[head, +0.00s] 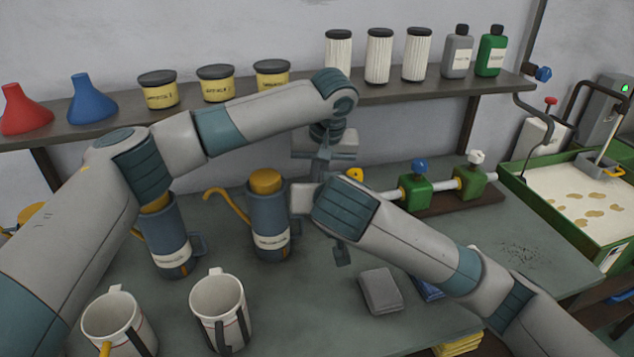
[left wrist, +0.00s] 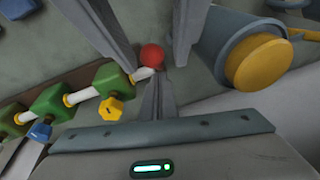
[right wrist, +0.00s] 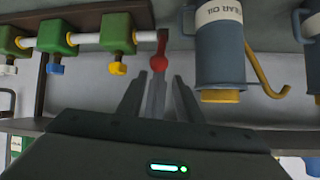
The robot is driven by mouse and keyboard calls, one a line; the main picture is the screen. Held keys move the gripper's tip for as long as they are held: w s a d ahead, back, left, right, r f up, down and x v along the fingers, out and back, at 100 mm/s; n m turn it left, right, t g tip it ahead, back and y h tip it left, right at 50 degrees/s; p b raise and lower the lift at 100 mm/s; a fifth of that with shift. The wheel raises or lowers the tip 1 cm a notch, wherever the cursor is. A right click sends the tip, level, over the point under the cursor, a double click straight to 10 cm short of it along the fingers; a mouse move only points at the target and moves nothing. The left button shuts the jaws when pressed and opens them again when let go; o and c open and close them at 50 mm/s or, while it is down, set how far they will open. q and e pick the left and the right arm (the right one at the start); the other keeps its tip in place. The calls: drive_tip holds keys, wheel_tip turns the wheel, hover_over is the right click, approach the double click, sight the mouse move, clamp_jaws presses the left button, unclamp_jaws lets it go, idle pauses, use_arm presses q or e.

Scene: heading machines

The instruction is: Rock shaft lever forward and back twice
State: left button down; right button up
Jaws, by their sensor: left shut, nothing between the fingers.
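A horizontal white shaft (right wrist: 87,38) runs through several green blocks (right wrist: 118,33) with coloured knobs. At its end stands a red lever (right wrist: 162,45) with a ball tip; the red ball also shows in the left wrist view (left wrist: 152,55). In the head view the lever is hidden behind my arms. My left gripper (left wrist: 156,80) is shut and empty, its tips close to the ball; I cannot tell whether they touch. My right gripper (right wrist: 157,85) appears open, its fingers spread on either side of a grey prong below the ball, probably my left fingertips.
Blue oil cans (head: 268,225) stand close to the lever. White mugs (head: 218,305) are at the front left, and a grey block (head: 380,290) lies at the front. A shelf (head: 120,102) with bottles and funnels spans the back. My two wrists are very close together.

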drive_tip(key=v, duration=0.4)
drive_tip(key=shift+s+d+r, duration=0.1)
drive_tip(key=shift+s+r, duration=0.15)
drive_tip(key=shift+s, duration=0.1)
drive_tip(key=shift+f, duration=0.1)
